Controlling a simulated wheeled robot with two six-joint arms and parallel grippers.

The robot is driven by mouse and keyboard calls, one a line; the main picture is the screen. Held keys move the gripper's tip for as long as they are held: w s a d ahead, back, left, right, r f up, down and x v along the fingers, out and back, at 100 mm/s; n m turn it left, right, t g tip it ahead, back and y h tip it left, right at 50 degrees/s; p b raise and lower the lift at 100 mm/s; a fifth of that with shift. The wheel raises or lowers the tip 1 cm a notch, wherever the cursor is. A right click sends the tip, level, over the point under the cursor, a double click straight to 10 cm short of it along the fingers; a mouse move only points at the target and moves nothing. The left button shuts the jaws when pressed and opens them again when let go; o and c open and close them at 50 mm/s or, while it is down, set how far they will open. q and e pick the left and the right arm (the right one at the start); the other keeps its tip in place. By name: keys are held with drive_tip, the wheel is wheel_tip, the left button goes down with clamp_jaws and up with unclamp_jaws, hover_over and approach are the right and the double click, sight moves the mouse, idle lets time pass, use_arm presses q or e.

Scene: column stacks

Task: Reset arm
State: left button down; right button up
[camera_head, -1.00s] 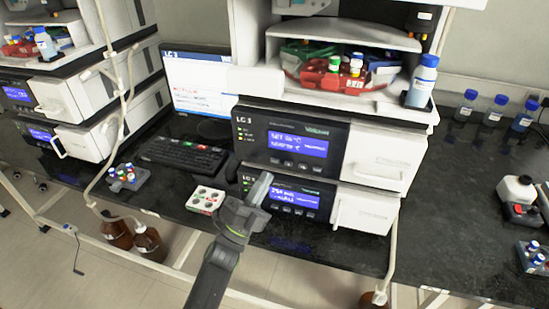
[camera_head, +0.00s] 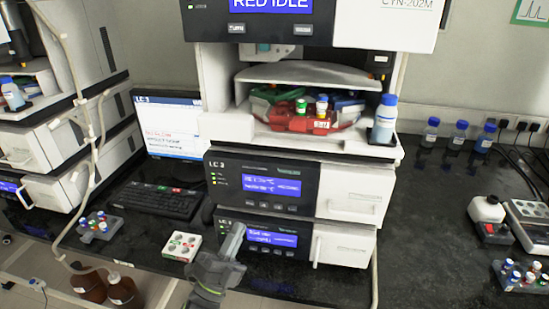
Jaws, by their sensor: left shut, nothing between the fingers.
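My left gripper (camera_head: 234,240) is low in the centre of the head view, just in front of the lower instrument module with a blue display (camera_head: 267,237). Its fingers are together with nothing between them. The arm behind it runs off the bottom edge. A white box with several round caps (camera_head: 182,247) lies on the bench just left of the gripper, apart from it. My right gripper does not show.
The LC stack's upper module (camera_head: 262,187) stands behind my left gripper. A keyboard (camera_head: 157,201) and a vial rack (camera_head: 98,226) are to the left. A blue-capped bottle (camera_head: 385,118) stands on the stack's shelf. The dark bench (camera_head: 425,220) to the right is mostly clear.

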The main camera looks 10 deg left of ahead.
use_arm(q)
drive_tip(key=s+a+f+n+g+y, duration=0.3)
drive_tip(key=a+f+n+g+y, duration=0.25)
drive_tip(key=a+n+y, duration=0.2)
drive_tip(key=s+a+f+n+g+y, duration=0.3)
drive_tip(key=a+f+n+g+y, duration=0.1)
drive_tip(key=a+f+n+y, duration=0.3)
drive_tip(key=s+f+n+g+h, duration=0.1)
drive_tip(key=s+f+n+g, duration=0.1)
drive_tip(key=s+g, duration=0.35)
drive_tip(key=s+f+n+g, duration=0.1)
drive_tip(key=s+n+g, duration=0.1)
drive_tip(key=s, duration=0.7)
drive_tip(key=s+f+n+g+h, duration=0.1)
drive_tip(key=s+f+n+g, duration=0.15)
drive_tip(key=s, duration=0.45)
wheel_tip(320, 180, down, 23)
drive_tip(key=a+g, duration=0.2)
drive_tip(key=s+d+f+g, duration=0.1)
drive_tip(key=s+f, duration=1.3)
drive_tip(key=f, duration=0.3)
drive_tip(key=shift+s+d+f, duration=0.15)
drive_tip(key=shift+s+d, duration=0.25)
